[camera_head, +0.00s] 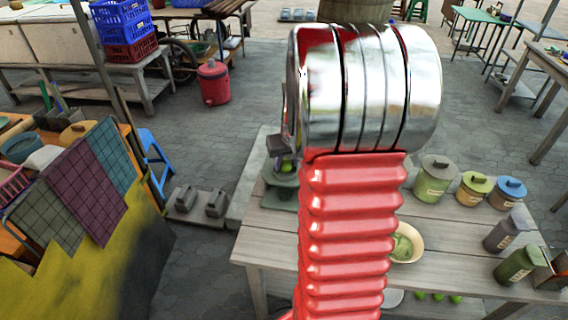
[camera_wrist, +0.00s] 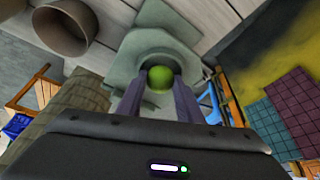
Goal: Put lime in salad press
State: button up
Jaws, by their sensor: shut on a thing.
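My gripper (camera_wrist: 160,76) is shut on a green lime (camera_wrist: 160,80), held between its two dark fingers in the wrist view. Behind the lime in that view is a grey-green object (camera_wrist: 158,42), which looks like the salad press; the gap between it and the lime is hard to judge. In the head view the lime (camera_head: 286,167) shows just left of my arm, over the grey-green press (camera_head: 278,197) on the wooden table's left end. My arm covers part of the press there.
The wooden table (camera_head: 262,248) carries a pale bowl with green contents (camera_head: 412,245) and several lidded jars (camera_head: 434,178) at the right. Several limes (camera_head: 437,297) lie low near the front. A stall with checked cloths (camera_head: 90,190) stands left. Paved floor lies between.

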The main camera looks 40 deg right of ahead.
jog(key=shift+f, duration=0.15)
jog(key=o, duration=0.8)
jog(key=shift+o, duration=0.2)
jog(key=v, duration=1.2)
jog(key=shift+a, duration=0.1)
